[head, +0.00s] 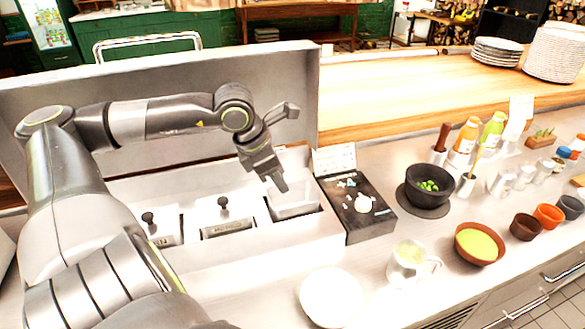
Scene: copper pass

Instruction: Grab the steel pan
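An open, pale steel pan (298,211) sits in the right-hand slot of the steel counter unit, beside two lidded wells. My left arm reaches in from the left, and my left gripper (279,184) points down at this pan's left rear part. Its dark fingertips overlap the pan's opening in the head view; I cannot tell whether they touch it. The fingers look close together from this side, and their gap is hidden. My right gripper is not in view.
Two lids with black knobs (223,206) are left of the pan. A black box (359,212) stands close to its right. A white plate (331,297), a mug (408,262) and a dark bowl (430,183) stand nearby. A raised steel panel (200,70) is behind.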

